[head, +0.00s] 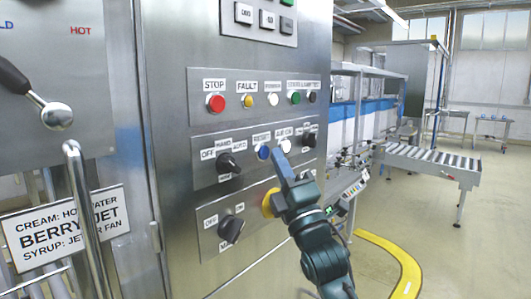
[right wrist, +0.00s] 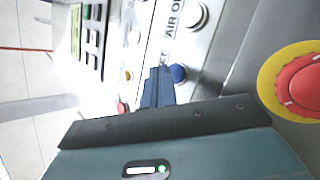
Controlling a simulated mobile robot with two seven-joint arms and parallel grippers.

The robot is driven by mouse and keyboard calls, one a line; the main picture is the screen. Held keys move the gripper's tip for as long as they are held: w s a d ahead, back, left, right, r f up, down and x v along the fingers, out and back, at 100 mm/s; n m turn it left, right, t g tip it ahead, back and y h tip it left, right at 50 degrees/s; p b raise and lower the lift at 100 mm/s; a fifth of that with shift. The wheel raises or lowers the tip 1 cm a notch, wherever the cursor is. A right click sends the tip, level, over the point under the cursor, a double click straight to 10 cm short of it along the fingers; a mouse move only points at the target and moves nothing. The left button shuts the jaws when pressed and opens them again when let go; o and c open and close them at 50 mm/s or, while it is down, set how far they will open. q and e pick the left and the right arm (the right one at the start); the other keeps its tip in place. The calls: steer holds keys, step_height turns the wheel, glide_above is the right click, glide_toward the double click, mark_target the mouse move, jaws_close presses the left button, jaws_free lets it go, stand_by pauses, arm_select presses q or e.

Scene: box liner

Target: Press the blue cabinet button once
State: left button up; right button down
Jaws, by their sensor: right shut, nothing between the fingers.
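The blue button (head: 263,152) sits on the middle control plate of the steel cabinet, under a label reading RESET. It also shows in the right wrist view (right wrist: 178,73), just right of my fingertips. My right gripper (head: 278,154) is shut and empty, its fingertips close beside the blue button at its right in the head view. In the right wrist view the shut fingers (right wrist: 158,76) point toward the panel. I cannot tell whether they touch the button or the plate. My left gripper is not in view.
A white button (head: 285,146) is right of the fingertips. A yellow-ringed red emergency stop (right wrist: 305,85) is near the gripper; its yellow ring (head: 268,203) shows below it. Black rotary knobs (head: 229,164) stick out at left. A roller conveyor (head: 435,163) stands behind right.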

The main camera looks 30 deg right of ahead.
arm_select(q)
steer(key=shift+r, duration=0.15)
arm_select(e)
steer(key=shift+s+d, duration=0.3)
steer(key=shift+s, duration=0.5)
steer(key=shift+s+d, duration=0.35)
steer(key=shift+s, duration=0.4)
steer(key=shift+s+d, duration=0.3)
steer(key=shift+s, duration=0.5)
